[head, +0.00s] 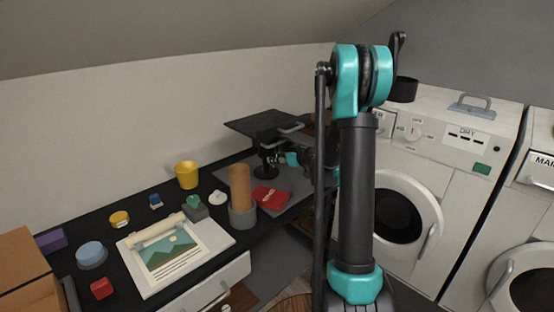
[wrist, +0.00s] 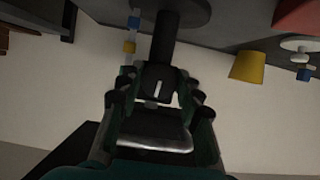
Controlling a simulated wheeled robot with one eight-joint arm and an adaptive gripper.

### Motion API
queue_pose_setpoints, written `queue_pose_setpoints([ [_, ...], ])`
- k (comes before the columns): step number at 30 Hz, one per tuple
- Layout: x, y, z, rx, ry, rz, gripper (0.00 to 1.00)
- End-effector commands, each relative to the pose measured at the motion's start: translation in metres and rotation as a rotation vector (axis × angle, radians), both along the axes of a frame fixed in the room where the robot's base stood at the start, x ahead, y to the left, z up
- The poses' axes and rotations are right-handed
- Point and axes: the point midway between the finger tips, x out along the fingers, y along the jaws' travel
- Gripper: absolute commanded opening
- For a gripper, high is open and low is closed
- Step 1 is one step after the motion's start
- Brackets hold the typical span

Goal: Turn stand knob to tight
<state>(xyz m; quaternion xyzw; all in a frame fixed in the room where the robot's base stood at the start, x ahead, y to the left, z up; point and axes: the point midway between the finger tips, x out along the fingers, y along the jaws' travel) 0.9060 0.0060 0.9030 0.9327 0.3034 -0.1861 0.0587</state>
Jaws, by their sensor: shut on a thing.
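The stand is black, with a flat tilted top plate (head: 262,124) on a short post at the far end of the dark desk. In the wrist view its post (wrist: 163,42) and round base (wrist: 190,10) show at the top, as the picture is upside down. My gripper (head: 284,159) is beside the post, below the plate. In the wrist view the fingers of my gripper (wrist: 157,97) are closed around the dark stand knob (wrist: 158,76), which bears a pale pointer line. The fingers hide the knob's sides, and no tight marking is readable.
A red packet (head: 270,196) and a brown cylinder (head: 240,185) in a grey holder stand near the arm. A yellow cup (head: 187,175) stands left of the stand. A picture board (head: 210,249) lies nearer. A washer-dryer (head: 440,140) is right of my arm.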

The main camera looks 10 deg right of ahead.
Motion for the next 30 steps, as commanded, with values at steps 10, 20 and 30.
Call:
queue_pose_setpoints([
  [10,0.0005,-0.0011,-0.0002,0.099,0.072,0.000,0.06],
  [20,0.0012,-0.0025,-0.0007,0.331,0.240,-0.001,0.06],
  [30,0.0020,-0.0035,-0.0017,0.593,0.431,-0.001,0.06],
])
